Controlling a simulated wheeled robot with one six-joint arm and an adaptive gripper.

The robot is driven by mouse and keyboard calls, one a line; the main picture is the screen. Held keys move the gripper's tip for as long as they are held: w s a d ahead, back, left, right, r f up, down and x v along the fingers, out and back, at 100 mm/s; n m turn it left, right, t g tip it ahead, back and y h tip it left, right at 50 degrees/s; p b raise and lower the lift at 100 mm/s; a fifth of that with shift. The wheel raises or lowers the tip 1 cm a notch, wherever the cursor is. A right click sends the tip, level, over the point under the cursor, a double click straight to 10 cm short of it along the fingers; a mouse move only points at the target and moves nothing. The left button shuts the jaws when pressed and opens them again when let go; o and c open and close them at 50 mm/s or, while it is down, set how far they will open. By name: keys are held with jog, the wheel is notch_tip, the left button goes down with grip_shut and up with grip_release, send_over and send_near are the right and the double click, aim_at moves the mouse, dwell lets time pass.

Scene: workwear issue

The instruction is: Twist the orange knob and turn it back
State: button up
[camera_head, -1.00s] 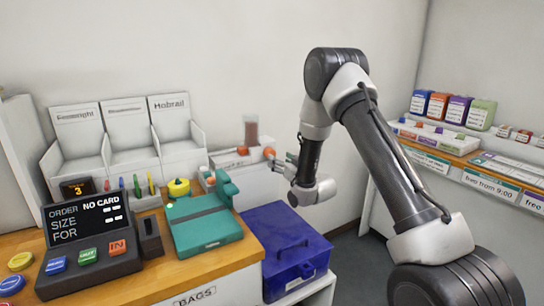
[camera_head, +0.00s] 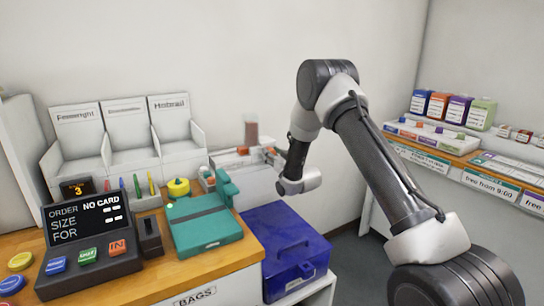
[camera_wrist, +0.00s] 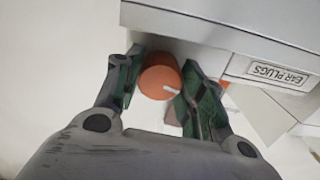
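The orange knob (camera_wrist: 160,80) shows in the wrist view, round, with a short white mark at its lower right. It sits beside a white housing, with one finger of my gripper (camera_wrist: 161,85) at its left and one at its right. The fingers are spread about as wide as the knob, and I see no clear gap on either side. Whether they press on it cannot be told. In the head view my gripper (camera_head: 274,159) is at the right end of the white dispenser (camera_head: 235,160), and the knob cannot be made out there.
The housing has an EAR PLUGS label (camera_wrist: 277,73). Left of the dispenser are a teal device (camera_head: 205,225) and an order terminal (camera_head: 88,240) on the wooden counter. A blue box (camera_head: 290,250) stands below my arm. A stocked shelf (camera_head: 450,145) is at the right.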

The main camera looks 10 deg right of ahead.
jog(key=shift+c, duration=0.4)
jog(key=shift+n, duration=1.5)
jog(key=o, duration=1)
jog(key=v, duration=1.2)
